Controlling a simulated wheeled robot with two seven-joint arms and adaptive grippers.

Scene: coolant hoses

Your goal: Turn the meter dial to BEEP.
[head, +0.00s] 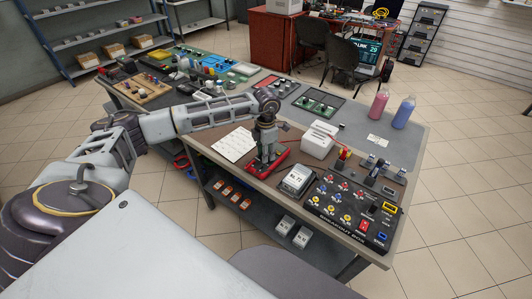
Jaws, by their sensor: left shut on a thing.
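A red-cased device that looks like the meter (281,158) lies on the near part of the workbench. My left gripper (266,154) points down over its middle and is shut. The gripper covers the dial, so neither the dial nor its pointer shows. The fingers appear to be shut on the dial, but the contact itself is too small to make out. The lettering on the meter is not readable. My right gripper is not in view.
A white-topped box marked No. 72 (297,180) and a black breakout box (340,222) stand to the right of the meter. A white box (318,140) stands behind it. A paper sheet (233,145) lies to the left. Pink (378,104) and blue (403,113) bottles stand at the far right.

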